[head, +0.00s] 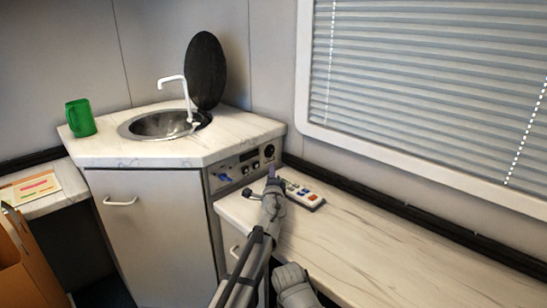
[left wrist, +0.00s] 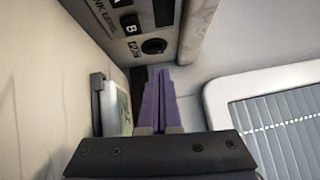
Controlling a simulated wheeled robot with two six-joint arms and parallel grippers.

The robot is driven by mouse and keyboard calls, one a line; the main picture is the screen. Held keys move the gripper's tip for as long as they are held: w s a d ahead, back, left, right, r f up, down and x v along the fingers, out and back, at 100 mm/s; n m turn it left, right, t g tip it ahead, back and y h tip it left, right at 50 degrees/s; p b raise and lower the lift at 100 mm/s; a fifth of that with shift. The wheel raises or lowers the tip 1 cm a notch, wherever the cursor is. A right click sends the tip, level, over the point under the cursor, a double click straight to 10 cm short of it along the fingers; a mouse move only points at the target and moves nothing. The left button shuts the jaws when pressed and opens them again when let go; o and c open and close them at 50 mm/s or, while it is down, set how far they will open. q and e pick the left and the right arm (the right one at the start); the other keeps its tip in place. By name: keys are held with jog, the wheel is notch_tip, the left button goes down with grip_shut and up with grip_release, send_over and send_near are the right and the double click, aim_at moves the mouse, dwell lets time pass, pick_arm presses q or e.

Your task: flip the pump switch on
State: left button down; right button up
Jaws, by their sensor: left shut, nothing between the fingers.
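The control panel (head: 243,166) is set in the upper front of the sink cabinet in the head view. A round black switch or knob (head: 269,151) sits at its right end. In the left wrist view the panel (left wrist: 118,22) shows at the top, with a round black control (left wrist: 154,46) and a small label beside it that I cannot read surely. My left gripper (head: 275,174) is just below and in front of the panel's right end. Its purple fingers (left wrist: 158,78) are shut, empty, and appear apart from the round control.
A remote-like pad (head: 305,196) with coloured buttons lies on the bench (head: 370,245) beside my left gripper. The sink counter (head: 235,137) overhangs the panel. A window with blinds (head: 425,90) is right.

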aim_at(272, 148)
pick_arm(q)
jog(key=shift+w+d+m+h, duration=0.2)
jog(key=shift+d+m+h, duration=0.1)
jog(key=shift+d+h, duration=0.1)
jog(key=w, duration=0.6)
jog(key=w+r+p, duration=0.1)
jog(key=w, duration=0.3)
jog(key=shift+w+a+r+p, duration=0.3)
jog(key=shift+f, duration=0.1)
jog(key=shift+s, duration=0.2)
